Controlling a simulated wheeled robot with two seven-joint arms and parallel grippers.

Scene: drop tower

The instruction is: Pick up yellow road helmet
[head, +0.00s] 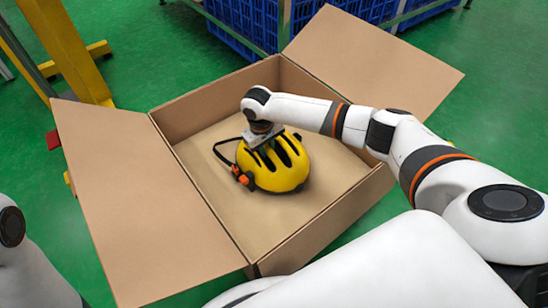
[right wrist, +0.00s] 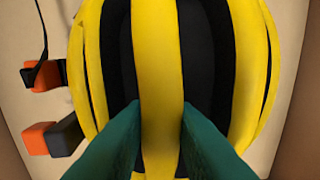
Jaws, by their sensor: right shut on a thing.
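The yellow road helmet (head: 281,168) with black vents sits inside an open cardboard box (head: 207,112) in the head view. My right gripper (head: 266,138) is over the top of the helmet, reaching down from the right arm. In the right wrist view its green fingers (right wrist: 160,118) are shut on a yellow rib of the helmet (right wrist: 240,62), one finger in the dark vent on each side. A black strap with orange and grey clips (right wrist: 42,138) hangs at the helmet's left. I cannot tell whether the helmet touches the box floor. My left gripper is not in view.
The box flaps are spread outward, one wide flap (head: 140,205) at the left and one (head: 375,60) at the upper right. Blue crates (head: 235,22) stand behind the box. A yellow frame (head: 62,48) stands at the far left.

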